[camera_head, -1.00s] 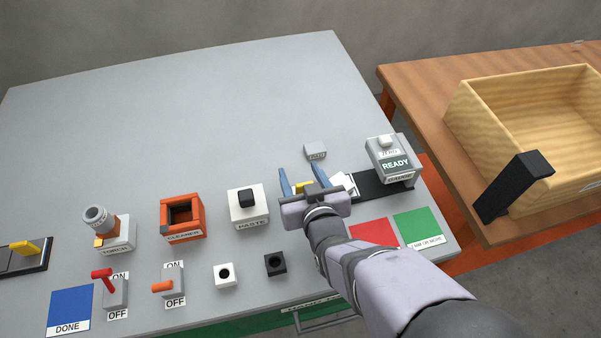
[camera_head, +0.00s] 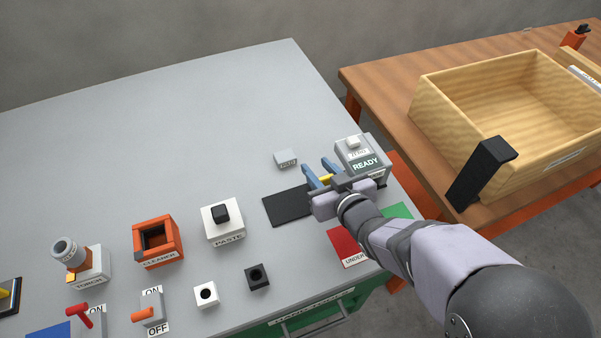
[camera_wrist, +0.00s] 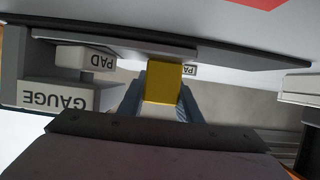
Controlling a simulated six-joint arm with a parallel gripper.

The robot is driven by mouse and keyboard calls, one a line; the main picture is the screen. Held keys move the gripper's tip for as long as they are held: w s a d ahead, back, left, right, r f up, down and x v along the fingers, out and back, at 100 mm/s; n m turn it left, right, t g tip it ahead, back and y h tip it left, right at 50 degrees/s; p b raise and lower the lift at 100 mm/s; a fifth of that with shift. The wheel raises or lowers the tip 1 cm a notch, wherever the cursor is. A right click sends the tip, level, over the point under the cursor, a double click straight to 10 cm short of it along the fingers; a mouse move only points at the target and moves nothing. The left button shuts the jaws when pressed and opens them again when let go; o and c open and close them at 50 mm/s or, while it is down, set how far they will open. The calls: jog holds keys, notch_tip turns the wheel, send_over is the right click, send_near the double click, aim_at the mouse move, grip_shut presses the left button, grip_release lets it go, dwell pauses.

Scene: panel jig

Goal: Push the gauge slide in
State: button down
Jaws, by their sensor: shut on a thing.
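The gauge (camera_head: 362,150) is a grey box at the right of the panel, with a READY display and a white button on top. A black track (camera_head: 290,205) runs from its left side, and its left part is bare. My gripper (camera_head: 317,166) is over the track close to the gauge's left side, its blue fingers shut on the yellow handle (camera_head: 326,178) of the gauge slide. In the wrist view the yellow handle (camera_wrist: 163,83) sits between the fingers, near the GAUGE label (camera_wrist: 57,99). The slide's body is mostly hidden by my gripper, so I cannot tell whether it touches the gauge.
A small grey pad (camera_head: 286,158) lies behind the track. A white PASTE block (camera_head: 223,222) and an orange CLEANER box (camera_head: 157,242) stand left. A red square (camera_head: 345,248) lies in front. A wooden crate (camera_head: 440,120) is on the table at right.

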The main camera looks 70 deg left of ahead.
jog(key=shift+w, duration=0.3)
jog(key=c, duration=1.3)
grip_release()
jog(key=shift+d, duration=0.1)
jog(key=shift+d+r, duration=0.15)
jog(key=shift+d, duration=0.05)
jog(key=shift+v, duration=3.35)
